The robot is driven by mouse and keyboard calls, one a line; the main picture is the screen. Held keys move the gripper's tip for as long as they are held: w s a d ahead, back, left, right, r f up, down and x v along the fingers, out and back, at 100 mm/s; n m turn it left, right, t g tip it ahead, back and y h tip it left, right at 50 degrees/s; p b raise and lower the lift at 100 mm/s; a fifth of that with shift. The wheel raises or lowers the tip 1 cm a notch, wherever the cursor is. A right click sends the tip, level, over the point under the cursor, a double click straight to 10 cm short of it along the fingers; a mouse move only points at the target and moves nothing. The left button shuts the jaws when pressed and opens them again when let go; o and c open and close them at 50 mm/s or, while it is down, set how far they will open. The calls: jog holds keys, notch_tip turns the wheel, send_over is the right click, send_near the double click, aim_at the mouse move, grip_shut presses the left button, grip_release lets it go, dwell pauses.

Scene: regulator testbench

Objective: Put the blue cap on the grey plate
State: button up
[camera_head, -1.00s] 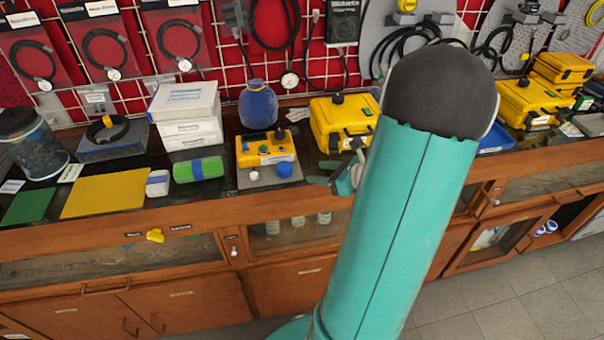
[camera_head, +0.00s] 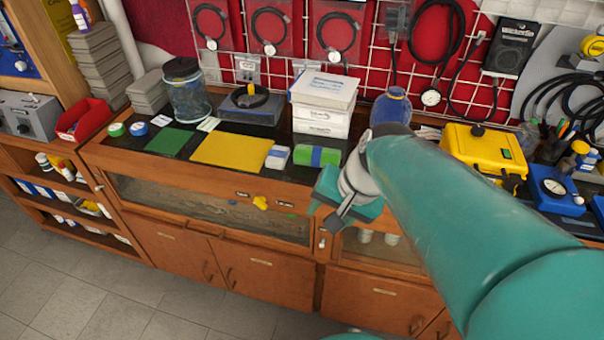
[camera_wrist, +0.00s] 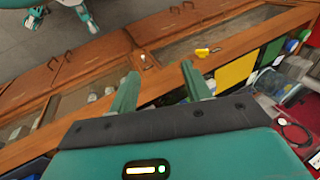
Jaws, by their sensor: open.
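My gripper (camera_head: 345,205) hangs in front of the counter's front edge in the head view, left of my forearm. In the wrist view its two teal fingers (camera_wrist: 158,80) are spread and empty, with the wooden cabinet front beyond them. My arm now covers the place where the yellow unit with a grey plate and a round blue piece stood in the earlier head view. I cannot make out that plate or blue piece now. A small round blue-and-white disc (camera_head: 139,128), perhaps a tape roll, lies at the counter's left end; I cannot tell whether it is a cap.
White boxes (camera_head: 322,105) stand behind. A yellow case (camera_head: 484,150) is at right. Floor in front is clear.

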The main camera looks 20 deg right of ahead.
jog(key=s+a+r+n+t+h, duration=0.2)
jog(key=s+a+r+n, duration=0.1)
jog(key=n, duration=0.4)
jog(key=shift+r+h, duration=0.3)
jog(key=shift+r, duration=0.5)
jog(key=shift+s, duration=0.1)
jog(key=shift+c, duration=0.2)
